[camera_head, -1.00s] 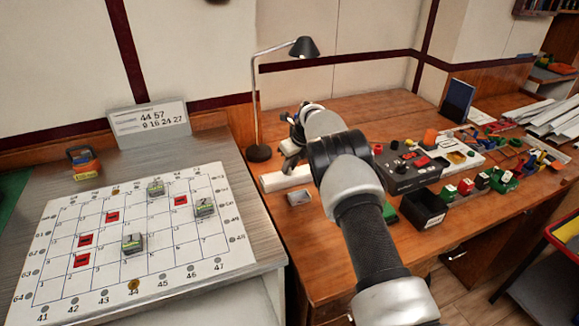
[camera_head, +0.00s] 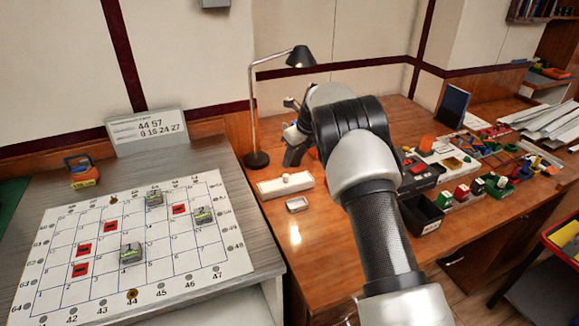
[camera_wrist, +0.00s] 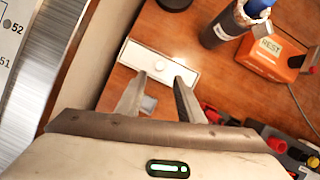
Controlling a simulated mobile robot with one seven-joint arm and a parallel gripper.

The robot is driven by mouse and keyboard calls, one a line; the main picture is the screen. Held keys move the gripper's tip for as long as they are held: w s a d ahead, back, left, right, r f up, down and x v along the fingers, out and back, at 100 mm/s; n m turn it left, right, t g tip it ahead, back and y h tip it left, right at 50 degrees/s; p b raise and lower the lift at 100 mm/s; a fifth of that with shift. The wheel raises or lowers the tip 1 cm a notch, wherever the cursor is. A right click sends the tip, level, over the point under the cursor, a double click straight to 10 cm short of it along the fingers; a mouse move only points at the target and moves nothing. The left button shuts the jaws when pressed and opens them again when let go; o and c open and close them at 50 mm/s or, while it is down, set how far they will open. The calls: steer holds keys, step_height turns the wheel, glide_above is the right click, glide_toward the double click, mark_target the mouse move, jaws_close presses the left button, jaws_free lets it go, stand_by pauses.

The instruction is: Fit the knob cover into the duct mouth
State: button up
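A white rectangular piece with a round white knob (camera_wrist: 161,65) on top lies on the wooden desk in the wrist view. It looks like the knob cover, and it also shows left of my arm in the head view (camera_head: 272,188). My gripper (camera_wrist: 161,79) is open and empty above the desk, its fingertips reaching over the near edge of the white piece in the picture. A small silver-grey box (camera_head: 297,204) lies just in front of the white piece; it shows partly between my fingers (camera_wrist: 148,103). I cannot tell which thing is the duct mouth.
A desk lamp (camera_head: 257,160) stands behind the white piece. A black bin (camera_head: 420,214) and a breaker panel sit to the right.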

steer(key=s+d+r+n, duration=0.3)
steer(key=s+r+n, duration=0.1)
steer(key=s+r, duration=0.35)
steer(key=s+d+r+n+t, duration=0.1)
steer(key=s+d+r+n, duration=0.25)
steer(key=s+r, duration=0.35)
steer(key=s+d+r+n, duration=0.2)
steer(key=s+r+n, duration=0.35)
steer(key=r, duration=0.35)
steer(key=s+d+f+n+h, duration=0.1)
steer(key=s+n, duration=0.6)
steer(key=s, duration=0.7)
steer(key=s+d+f+n+t+h, duration=0.1)
steer(key=s+n, duration=0.6)
steer(key=s, duration=0.7)
steer(key=d+h, duration=0.1)
steer(key=d, duration=0.1)
steer(key=shift+d+n, duration=0.35)
steer(key=shift+n, duration=0.05)
step_height(320, 180, up, 13)
steer(key=p, duration=1.3)
steer(key=shift+s+p, duration=0.15)
steer(key=shift+p, duration=0.15)
steer(key=shift+r, duration=0.1)
